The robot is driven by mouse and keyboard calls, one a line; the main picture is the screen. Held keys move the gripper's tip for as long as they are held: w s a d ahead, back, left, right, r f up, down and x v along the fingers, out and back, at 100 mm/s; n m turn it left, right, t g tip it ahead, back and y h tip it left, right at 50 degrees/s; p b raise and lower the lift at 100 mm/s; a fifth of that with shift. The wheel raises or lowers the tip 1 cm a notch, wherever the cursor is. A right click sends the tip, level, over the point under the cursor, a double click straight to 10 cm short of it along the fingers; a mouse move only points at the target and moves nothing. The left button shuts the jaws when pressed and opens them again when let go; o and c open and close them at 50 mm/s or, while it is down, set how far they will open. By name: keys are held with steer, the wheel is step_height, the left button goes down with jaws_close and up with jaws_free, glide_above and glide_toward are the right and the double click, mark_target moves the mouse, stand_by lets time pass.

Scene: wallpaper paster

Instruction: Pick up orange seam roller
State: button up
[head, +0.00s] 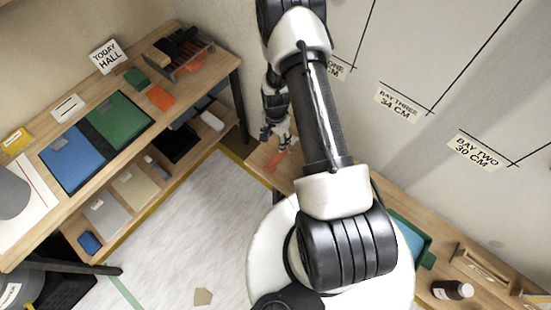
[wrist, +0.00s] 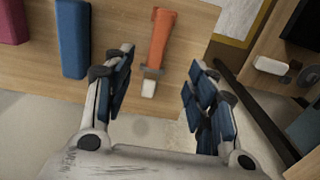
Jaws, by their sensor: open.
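The orange seam roller (wrist: 160,40) lies on a wooden surface (wrist: 195,55) in the wrist view. It has an orange handle, a grey metal neck and a white roller end that points toward my gripper. My gripper (wrist: 158,85) is open, with one finger on each side of the roller's lower end. It does not hold the roller. In the head view my gripper (head: 277,136) is small, above the wooden bench, and an orange piece (head: 277,160) that looks like the roller shows just below it. My arm hides much of that bench.
A blue block (wrist: 71,38) and a dark red block (wrist: 13,22) lie left of the roller. A shelf unit with a white item (wrist: 270,65) stands at right.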

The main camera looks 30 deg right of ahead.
steer(key=b, duration=0.3)
glide_above(275, 159)
steer(key=f, duration=1.1)
steer(key=shift+w+d, duration=0.1)
steer(key=shift+d, duration=0.1)
steer(key=f, duration=0.2)
steer(key=f+b, duration=0.1)
steer(key=f, duration=0.1)
steer(key=shift+a+f, duration=0.1)
steer(key=shift+a, duration=0.2)
steer(key=shift+f, duration=0.35)
steer(key=shift+f+b, duration=0.25)
steer(key=shift+b, duration=0.3)
steer(key=shift+c, duration=0.4)
steer(key=c, duration=0.8)
steer(key=shift+o, duration=0.2)
steer(key=shift+r+p, duration=0.2)
steer(key=shift+p, duration=0.1)
steer(key=shift+r+p, duration=0.2)
steer(key=shift+p, duration=0.1)
step_height(275, 159, up, 20)
steer(key=p, duration=0.4)
steer(key=shift+f+p, duration=0.15)
steer(key=shift+p, duration=0.2)
